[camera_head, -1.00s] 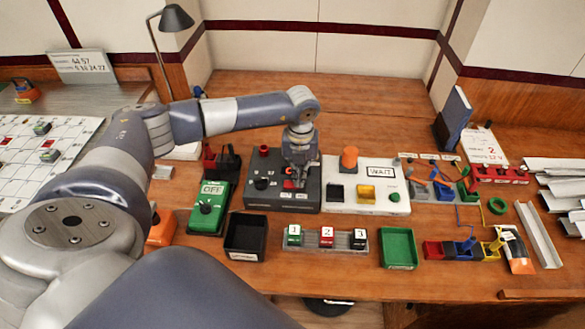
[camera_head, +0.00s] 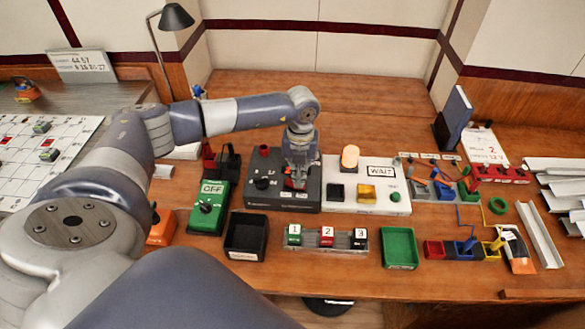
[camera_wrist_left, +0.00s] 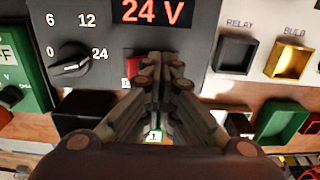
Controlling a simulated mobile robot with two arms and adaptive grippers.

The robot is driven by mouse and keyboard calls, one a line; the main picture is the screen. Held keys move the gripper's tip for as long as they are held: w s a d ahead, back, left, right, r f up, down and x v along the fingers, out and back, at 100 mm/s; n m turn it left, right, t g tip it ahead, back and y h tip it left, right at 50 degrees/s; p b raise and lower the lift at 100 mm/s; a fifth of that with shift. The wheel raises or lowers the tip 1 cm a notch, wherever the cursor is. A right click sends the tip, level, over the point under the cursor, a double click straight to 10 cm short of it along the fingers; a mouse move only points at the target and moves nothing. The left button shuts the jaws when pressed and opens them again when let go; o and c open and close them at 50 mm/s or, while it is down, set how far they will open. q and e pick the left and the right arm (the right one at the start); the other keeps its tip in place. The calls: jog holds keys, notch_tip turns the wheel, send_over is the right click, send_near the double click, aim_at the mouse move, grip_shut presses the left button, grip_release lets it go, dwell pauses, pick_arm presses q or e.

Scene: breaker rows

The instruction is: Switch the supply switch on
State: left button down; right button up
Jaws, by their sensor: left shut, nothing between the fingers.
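The supply box (camera_head: 327,195) is dark grey and stands mid-table. In the left wrist view, its display (camera_wrist_left: 153,14) reads 24 V and its black dial (camera_wrist_left: 70,62) points toward 24. The red supply switch (camera_wrist_left: 132,68) shows below the display, partly hidden behind my fingers. My left gripper (camera_wrist_left: 160,60) is shut and empty, its tips right at the switch. I cannot tell whether they touch it. In the head view, my left gripper (camera_head: 296,184) is over the box's front part. My right gripper is not in view.
Right of the supply, a white board (camera_head: 380,208) carries a glowing lamp (camera_head: 350,156), a WAIT sign (camera_head: 381,171) and sockets. A green OFF meter (camera_head: 206,208) stands left. A black bin (camera_head: 245,236), numbered blocks (camera_head: 327,238) and a green bin (camera_head: 399,248) are in front.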

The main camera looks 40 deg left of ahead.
pick_arm(q)
notch_tip(320, 180, up, 6)
jog(key=p, duration=0.4)
jog(key=shift+r, duration=0.15)
dwell(0.6)
